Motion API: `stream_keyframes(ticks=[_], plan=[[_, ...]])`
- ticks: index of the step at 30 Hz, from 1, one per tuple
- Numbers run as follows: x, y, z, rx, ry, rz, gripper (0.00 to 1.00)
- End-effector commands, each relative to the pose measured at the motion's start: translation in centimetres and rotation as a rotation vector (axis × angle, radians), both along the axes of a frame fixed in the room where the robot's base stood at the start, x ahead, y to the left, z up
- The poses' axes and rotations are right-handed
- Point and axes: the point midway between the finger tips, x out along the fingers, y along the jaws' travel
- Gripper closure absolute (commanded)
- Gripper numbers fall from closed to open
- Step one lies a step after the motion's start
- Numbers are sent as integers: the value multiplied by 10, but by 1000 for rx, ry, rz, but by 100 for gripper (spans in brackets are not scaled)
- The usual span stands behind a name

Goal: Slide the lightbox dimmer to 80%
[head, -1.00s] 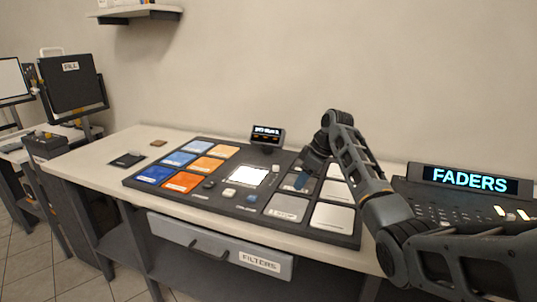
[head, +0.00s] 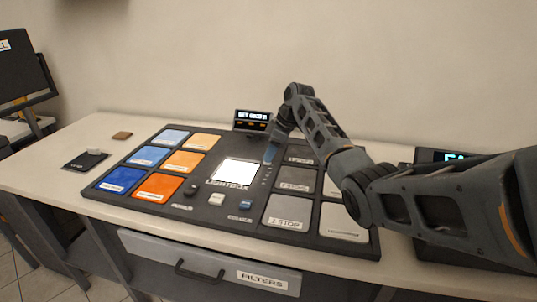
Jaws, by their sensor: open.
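The lightbox (head: 237,173) is a bright white lit square in the middle of a dark panel on the table. A column of small marks (head: 265,176) runs along its right side, where the dimmer track appears to be. My gripper (head: 270,154) points down over the upper end of that strip, at the lightbox's upper right corner. It is open, but its fingers are small and dark here. The dimmer's knob is not clearly visible; my gripper may hide it. I cannot tell whether my gripper touches it.
Blue and orange filter tiles (head: 154,188) lie left of the lightbox, grey tiles (head: 289,213) to the right. A small display (head: 251,119) stands behind. Buttons (head: 216,200) sit in front. A faders console (head: 455,157) is partly behind my arm. The filters drawer (head: 213,264) is below.

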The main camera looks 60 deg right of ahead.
Motion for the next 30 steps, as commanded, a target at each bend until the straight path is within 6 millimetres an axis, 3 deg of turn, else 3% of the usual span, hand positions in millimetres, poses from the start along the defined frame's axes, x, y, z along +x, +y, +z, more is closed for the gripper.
stream_keyframes(ticks=[6,15,28,30], plan=[[7,2,-17,0,1,0,57],[8,3,-19,-1,-1,0,57],[8,2,-19,-1,-1,0,99],[8,2,-19,-1,-1,0,100]])
